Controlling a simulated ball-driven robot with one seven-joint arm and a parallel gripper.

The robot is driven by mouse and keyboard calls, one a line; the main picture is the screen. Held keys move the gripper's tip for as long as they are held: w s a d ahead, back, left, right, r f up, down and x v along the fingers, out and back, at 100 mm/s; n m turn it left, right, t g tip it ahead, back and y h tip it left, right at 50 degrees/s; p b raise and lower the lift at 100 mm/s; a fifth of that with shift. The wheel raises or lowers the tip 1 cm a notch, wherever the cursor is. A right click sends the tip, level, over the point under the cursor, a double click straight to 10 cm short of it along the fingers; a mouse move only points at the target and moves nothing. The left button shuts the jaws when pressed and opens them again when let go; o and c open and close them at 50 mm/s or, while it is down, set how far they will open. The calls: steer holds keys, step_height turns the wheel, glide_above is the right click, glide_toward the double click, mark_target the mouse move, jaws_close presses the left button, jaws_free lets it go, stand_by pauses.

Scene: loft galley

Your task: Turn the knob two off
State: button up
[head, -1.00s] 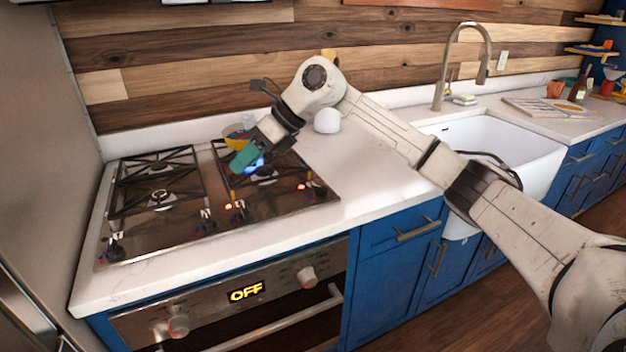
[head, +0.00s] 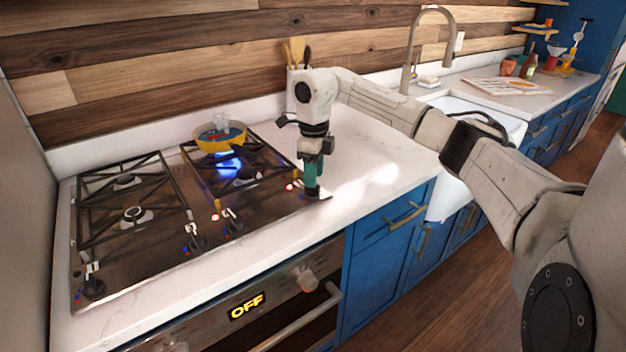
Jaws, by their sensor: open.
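The gas cooktop (head: 150,262) has several black knobs along its front edge: a far-left knob (head: 92,287), a middle-left knob (head: 194,240), a middle-right knob (head: 234,226) and a far-right knob (head: 312,195). I cannot read which one is number two. Red marks glow beside the middle-right and far-right knobs. Blue flame (head: 228,163) burns on the right side of the cooktop. My gripper (head: 312,186), with teal fingers, points down at the far-right knob and partly hides it. The gap between the fingers does not show clearly, nor whether they touch the knob.
A yellow pan (head: 220,137) stands on the back right burner. A utensil holder (head: 292,80) stands behind my arm. The oven below has a display (head: 247,307) reading OFF and a knob (head: 306,279). The white counter (head: 375,165) right of the cooktop is clear.

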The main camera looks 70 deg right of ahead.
mark_target(312, 190)
steer(key=shift+f, duration=1.5)
jaws_close()
